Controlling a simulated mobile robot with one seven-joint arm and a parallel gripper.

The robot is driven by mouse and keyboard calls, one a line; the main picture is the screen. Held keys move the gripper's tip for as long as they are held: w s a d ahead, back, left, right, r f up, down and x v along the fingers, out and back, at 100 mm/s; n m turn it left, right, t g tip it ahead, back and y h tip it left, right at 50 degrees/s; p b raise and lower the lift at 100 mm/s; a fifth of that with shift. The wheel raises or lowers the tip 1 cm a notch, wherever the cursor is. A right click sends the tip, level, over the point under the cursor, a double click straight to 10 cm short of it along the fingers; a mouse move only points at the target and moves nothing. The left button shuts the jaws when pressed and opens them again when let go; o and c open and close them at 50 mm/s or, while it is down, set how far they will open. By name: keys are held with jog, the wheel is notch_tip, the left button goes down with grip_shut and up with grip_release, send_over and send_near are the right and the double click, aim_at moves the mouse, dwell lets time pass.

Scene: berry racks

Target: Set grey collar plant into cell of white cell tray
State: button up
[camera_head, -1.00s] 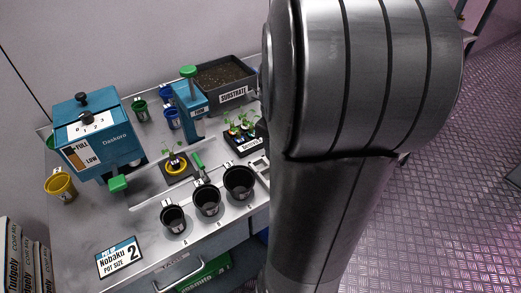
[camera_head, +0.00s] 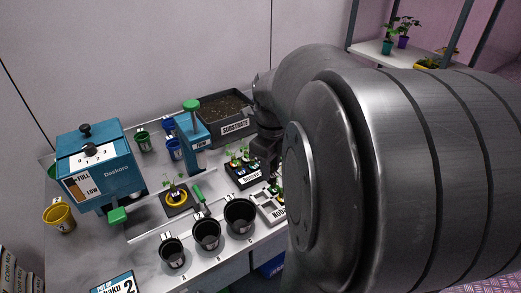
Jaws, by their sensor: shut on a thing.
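The white cell tray (camera_head: 268,209) stands at the right of the bench, its label partly cut off by my arm. My gripper (camera_head: 270,172) shows as a dark shape between the black seedling tray and the white tray; my arm hides part of it. It is shut on a small green plant (camera_head: 276,188), which I take to be the grey collar plant, at the white tray's back edge. Its collar is too small to make out. I cannot tell whether the plant touches the tray.
The black seedling tray (camera_head: 244,177) holds several small plants. Black pots (camera_head: 207,234) stand in the front row. A yellow-ringed plant (camera_head: 177,197), a blue press (camera_head: 192,132), a blue dispenser (camera_head: 97,165) and a substrate bin (camera_head: 232,128) fill the bench. A plant shelf (camera_head: 377,52) is behind.

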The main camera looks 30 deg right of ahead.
jog(key=shift+f, duration=6.3)
jog(key=o, duration=1)
jog(key=shift+r, duration=4.55)
